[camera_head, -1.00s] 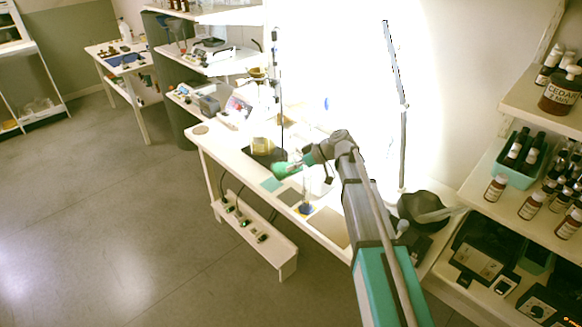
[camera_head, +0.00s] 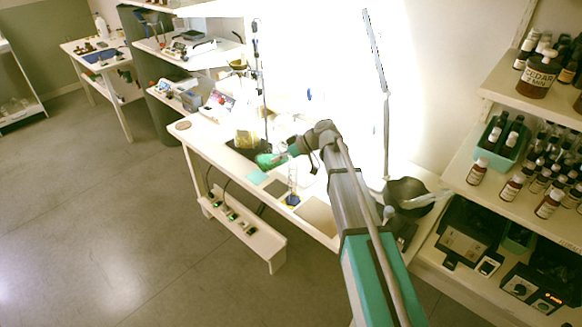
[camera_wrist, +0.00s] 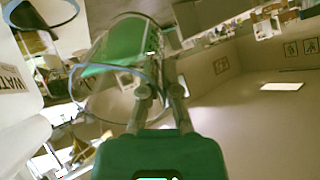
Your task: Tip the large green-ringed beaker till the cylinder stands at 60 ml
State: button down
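The large beaker (camera_wrist: 118,88) is clear, with green showing inside its wall, and lies tilted between my gripper's fingers in the wrist view. My gripper (camera_wrist: 160,92) is shut on it. In the head view the beaker (camera_head: 265,161) is a small green shape at the end of my arm, above the bench and to the left of the cylinder. The clear cylinder (camera_head: 292,184) stands upright on the bench on a blue base. Its level and scale are too small to read. I see no liquid running from the beaker.
A bottle marked WAT... (camera_wrist: 14,82) is close at the left of the wrist view. A yellowish vessel (camera_head: 244,138) stands on the bench behind the beaker. A dark bowl (camera_head: 405,193) is to the right. Shelves with brown bottles (camera_head: 512,186) stand further right.

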jog(key=shift+d+r+y+b, duration=0.15)
jog(key=shift+r+y+b, duration=0.05)
jog(key=shift+y+b, duration=0.55)
dwell(3.7)
jog(key=shift+f+y+b, duration=0.15)
jog(key=shift+y+b, duration=0.1)
jog(key=shift+b, duration=0.3)
dwell(3.0)
